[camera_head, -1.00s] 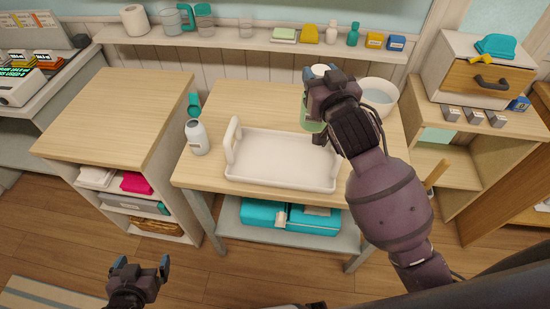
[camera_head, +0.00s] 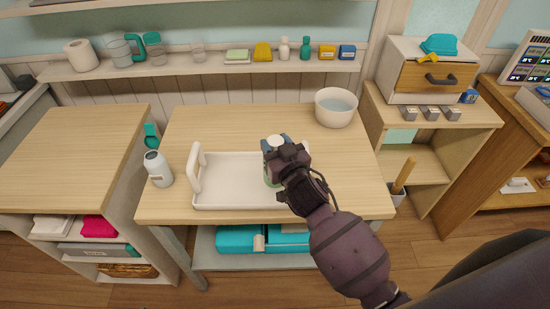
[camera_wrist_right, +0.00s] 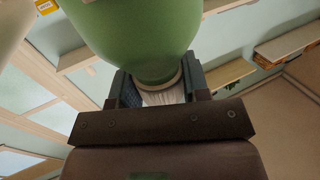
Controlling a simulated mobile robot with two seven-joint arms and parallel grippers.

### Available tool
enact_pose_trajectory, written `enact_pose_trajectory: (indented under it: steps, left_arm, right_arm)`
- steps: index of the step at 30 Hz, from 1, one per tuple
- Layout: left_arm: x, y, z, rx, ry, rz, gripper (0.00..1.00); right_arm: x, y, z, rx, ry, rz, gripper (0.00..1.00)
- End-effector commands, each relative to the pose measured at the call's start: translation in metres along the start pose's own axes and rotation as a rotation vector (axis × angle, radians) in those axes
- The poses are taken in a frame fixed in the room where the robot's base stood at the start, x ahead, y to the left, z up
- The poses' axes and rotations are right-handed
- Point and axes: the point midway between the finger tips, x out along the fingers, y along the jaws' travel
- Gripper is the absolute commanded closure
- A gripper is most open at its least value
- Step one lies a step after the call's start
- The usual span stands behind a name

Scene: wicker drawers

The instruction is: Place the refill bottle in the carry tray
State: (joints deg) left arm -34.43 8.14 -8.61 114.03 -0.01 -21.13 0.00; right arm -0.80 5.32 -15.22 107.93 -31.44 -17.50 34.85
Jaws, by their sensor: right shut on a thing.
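The white carry tray (camera_head: 232,183) stands on the table, with an upright handle at its left end; its right end is partly hidden by my arm. My right gripper (camera_head: 279,152) is shut on the green refill bottle (camera_head: 270,181), over the right part of the tray. The bottle's white top (camera_head: 274,142) shows beside the fingers. I cannot tell whether its base touches the tray floor. In the right wrist view the green bottle (camera_wrist_right: 145,30) fills the upper middle, its narrow pale end between the fingers (camera_wrist_right: 160,88). My left gripper is not in view.
A bowl of water (camera_head: 336,108) stands at the table's back right. The table (camera_head: 220,127) is clear behind the tray. A shelf (camera_head: 215,66) with small items runs along the wall.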

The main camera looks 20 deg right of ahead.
Motion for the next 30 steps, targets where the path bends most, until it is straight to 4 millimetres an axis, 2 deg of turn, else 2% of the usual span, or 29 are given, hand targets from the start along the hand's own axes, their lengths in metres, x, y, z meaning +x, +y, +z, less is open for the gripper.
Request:
enact_pose_trajectory:
  steps: [4, 9, 12, 25, 26, 30]
  left_arm:
    - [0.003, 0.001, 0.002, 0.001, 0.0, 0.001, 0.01]
    - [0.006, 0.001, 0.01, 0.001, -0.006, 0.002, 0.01]
    - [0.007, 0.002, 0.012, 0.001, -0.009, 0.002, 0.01]
    - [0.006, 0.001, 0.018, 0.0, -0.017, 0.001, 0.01]
    - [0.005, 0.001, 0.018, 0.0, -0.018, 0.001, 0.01]
    - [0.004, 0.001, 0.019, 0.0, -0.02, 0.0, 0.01]
  right_arm:
    - [0.0, 0.0, 0.011, 0.0, 0.0, 0.001, 1.0]
    - [0.0, 0.0, 0.036, 0.001, -0.001, 0.0, 1.0]
    - [0.0, -0.001, 0.043, 0.0, 0.001, 0.0, 1.0]
    - [0.0, 0.0, 0.047, 0.0, 0.001, 0.0, 1.0]
    - [0.0, 0.0, 0.048, 0.0, 0.0, 0.0, 0.56]
    - [0.0, 0.0, 0.047, -0.001, 0.001, 0.0, 0.35]
